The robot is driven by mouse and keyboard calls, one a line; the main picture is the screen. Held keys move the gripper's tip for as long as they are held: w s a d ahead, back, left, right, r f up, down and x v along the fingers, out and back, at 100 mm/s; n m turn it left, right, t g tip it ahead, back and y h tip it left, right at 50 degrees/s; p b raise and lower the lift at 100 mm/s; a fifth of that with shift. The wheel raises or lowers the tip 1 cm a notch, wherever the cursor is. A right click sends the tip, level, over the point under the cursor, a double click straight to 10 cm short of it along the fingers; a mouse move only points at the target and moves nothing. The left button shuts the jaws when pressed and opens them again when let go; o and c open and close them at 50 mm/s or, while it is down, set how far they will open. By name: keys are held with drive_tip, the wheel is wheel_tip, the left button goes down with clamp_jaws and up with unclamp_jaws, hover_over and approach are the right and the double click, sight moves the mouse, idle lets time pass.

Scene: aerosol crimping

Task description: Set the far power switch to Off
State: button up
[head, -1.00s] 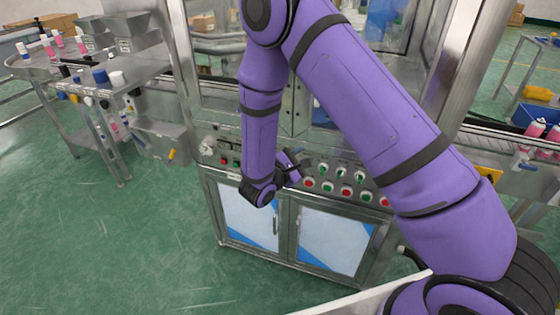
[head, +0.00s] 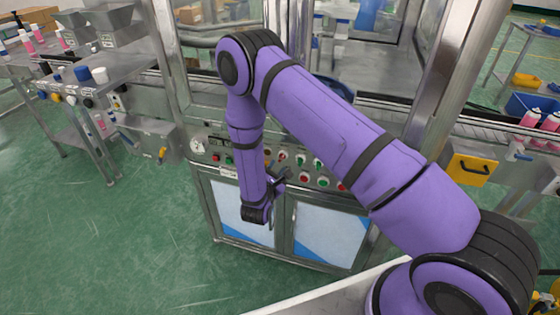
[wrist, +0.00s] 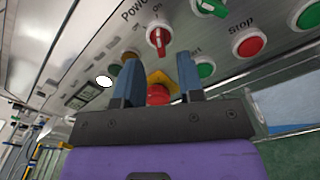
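In the wrist view, a red rotary switch (wrist: 158,37) sits on the metal panel under a partly visible "Power" label, with "On" printed beside it. My gripper (wrist: 158,60) is open and empty. Its two blue-grey fingers stand apart just below the switch, one to each side of its line. A red mushroom button (wrist: 158,92) on a yellow plate shows between the fingers. In the head view, my gripper (head: 279,181) is in front of the machine's control panel (head: 222,150), and my forearm hides part of that panel. I cannot tell which knob there is the power switch.
Near the fingers are a green start button (wrist: 205,70), a red stop button (wrist: 250,45) and a green switch (wrist: 212,7). Cabinet doors (head: 325,235) lie below the panel. A conveyor table (head: 120,75) stands at left. Green floor (head: 110,240) is open at lower left.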

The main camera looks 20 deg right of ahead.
sight(280, 160)
drive_tip(key=shift+x, duration=2.3)
clamp_jaws()
